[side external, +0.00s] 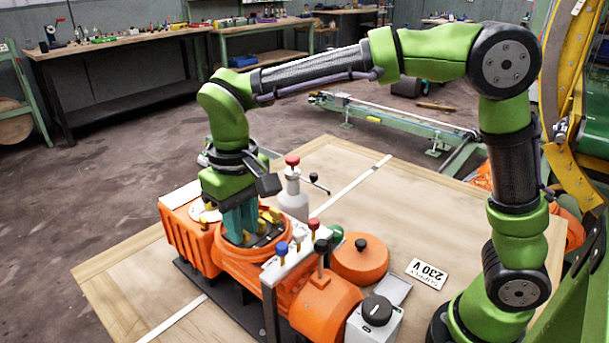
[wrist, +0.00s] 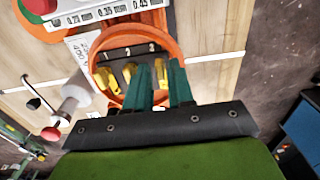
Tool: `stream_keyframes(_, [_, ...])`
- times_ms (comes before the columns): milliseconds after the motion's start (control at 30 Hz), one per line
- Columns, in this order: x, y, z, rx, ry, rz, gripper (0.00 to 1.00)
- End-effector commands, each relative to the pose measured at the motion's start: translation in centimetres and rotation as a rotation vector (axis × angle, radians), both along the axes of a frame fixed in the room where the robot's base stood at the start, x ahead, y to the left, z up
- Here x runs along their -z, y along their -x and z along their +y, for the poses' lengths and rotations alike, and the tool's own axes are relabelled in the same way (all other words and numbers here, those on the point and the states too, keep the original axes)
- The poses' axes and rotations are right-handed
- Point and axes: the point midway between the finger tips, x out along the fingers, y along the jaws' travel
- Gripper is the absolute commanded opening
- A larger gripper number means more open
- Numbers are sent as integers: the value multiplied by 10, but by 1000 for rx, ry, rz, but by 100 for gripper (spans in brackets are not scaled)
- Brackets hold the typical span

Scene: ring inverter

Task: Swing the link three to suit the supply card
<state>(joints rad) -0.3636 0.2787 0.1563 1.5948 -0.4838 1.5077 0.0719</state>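The supply card (side external: 427,273) lies on the table at the right and reads 230 V. The orange round terminal box (side external: 225,258) stands open on the orange machine; its rim also shows in the wrist view (wrist: 99,50). Inside, yellow links sit below the marks 1, 2 and 3. Link one (wrist: 106,80) and link two (wrist: 139,78) are left of my fingers. Link three (wrist: 161,72) shows between the fingers of my gripper (wrist: 164,72). The fingers point down into the box, apart, with gaps beside the link.
A white bar with blue, white and red knobs (side external: 296,249) stands close in front of the box. A white bottle-like part with a red top (side external: 293,197) stands behind it. An orange round lid (side external: 360,262) lies to the right.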

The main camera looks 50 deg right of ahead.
Motion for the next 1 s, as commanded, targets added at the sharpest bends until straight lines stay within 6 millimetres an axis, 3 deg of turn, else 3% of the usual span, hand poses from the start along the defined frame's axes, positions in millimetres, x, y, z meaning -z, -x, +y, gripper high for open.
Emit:
stream_keyframes(67, [0,0,0,0,0,1,35])
stream_keyframes(467, [-7,-1,0,1,0,-1,35])
stream_keyframes(667, [-45,-1,0,2,-1,-4,35])
stream_keyframes(1000, [-127,-1,0,0,0,-4,35])
